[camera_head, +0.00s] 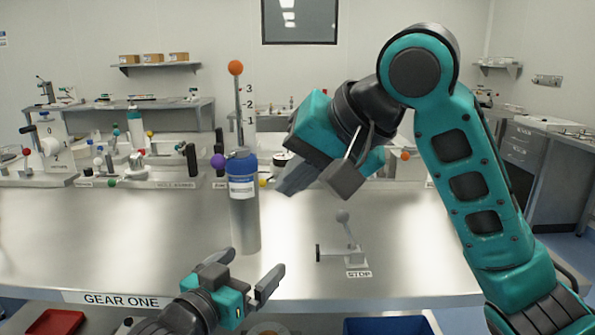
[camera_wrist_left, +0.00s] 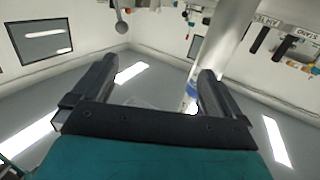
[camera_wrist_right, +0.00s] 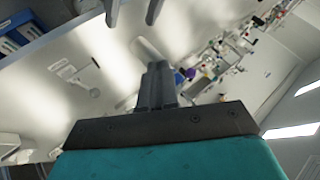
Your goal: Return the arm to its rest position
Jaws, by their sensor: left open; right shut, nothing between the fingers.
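My right arm (camera_head: 460,170) is raised over the right side of the steel table, bent at a high elbow. Its gripper (camera_head: 287,186) hangs above the table, right of a grey cylinder with a blue top (camera_head: 245,220). In the right wrist view its fingers (camera_wrist_right: 158,70) are together, with nothing between them. My left gripper (camera_head: 256,262) is low at the table's front edge, in front of the cylinder. In the left wrist view its fingers (camera_wrist_left: 158,70) are wide apart and empty. Both grippers look clear of the cylinder.
A small lever with a ball knob (camera_head: 346,232) stands by a STOP label (camera_head: 358,274). A rod with an orange ball (camera_head: 235,67) rises behind the cylinder by a numbered scale. Several levers and devices line the table's left back. The table's right front (camera_head: 420,265) is bare.

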